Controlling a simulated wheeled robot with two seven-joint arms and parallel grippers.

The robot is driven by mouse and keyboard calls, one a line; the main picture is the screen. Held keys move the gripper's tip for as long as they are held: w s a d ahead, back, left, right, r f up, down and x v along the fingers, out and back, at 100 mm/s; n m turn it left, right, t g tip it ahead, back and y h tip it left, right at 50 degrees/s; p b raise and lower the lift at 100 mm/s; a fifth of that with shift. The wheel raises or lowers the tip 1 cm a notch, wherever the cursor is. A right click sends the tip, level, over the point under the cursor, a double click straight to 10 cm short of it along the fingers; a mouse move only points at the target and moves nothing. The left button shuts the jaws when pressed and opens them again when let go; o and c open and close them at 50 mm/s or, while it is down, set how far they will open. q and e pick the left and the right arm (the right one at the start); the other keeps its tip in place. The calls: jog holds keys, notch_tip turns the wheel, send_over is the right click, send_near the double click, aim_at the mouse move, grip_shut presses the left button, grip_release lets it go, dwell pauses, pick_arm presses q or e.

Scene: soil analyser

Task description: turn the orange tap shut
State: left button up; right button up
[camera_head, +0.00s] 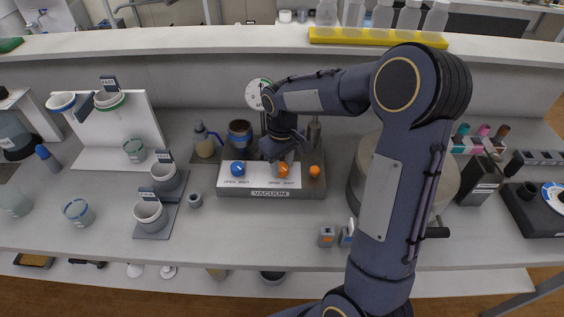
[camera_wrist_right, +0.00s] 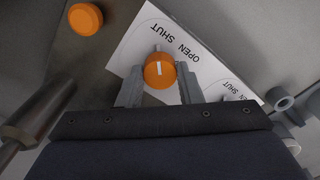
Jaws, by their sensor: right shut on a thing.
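The orange tap (camera_head: 283,170) is the right-hand one of two taps on the white-topped vacuum panel (camera_head: 270,194), above the printed words OPEN and SHUT. In the right wrist view the orange tap (camera_wrist_right: 159,72) is a round knob with a short white mark running roughly up and down in the picture. The word SHUT lies above the knob there, OPEN to its upper right. My right gripper (camera_head: 284,160) reaches down over the tap. In the wrist view its two fingers (camera_wrist_right: 159,85) stand on either side of the knob, shut on it. My left gripper is not in view.
A blue tap (camera_head: 238,168) stands left on the panel, and a plain orange knob (camera_head: 314,171) to the right. A gauge (camera_head: 256,94) rises behind. A flask (camera_head: 205,142) and a metal pot (camera_head: 240,134) stand close behind the panel.

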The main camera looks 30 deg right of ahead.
aim_at(282, 167)
jog(key=shift+r+n, duration=0.1)
jog(key=shift+n, duration=0.3)
jog(key=o, duration=1)
jog(key=shift+c, duration=0.2)
notch_tip(282, 167, up, 7)
jog(key=shift+r, duration=0.35)
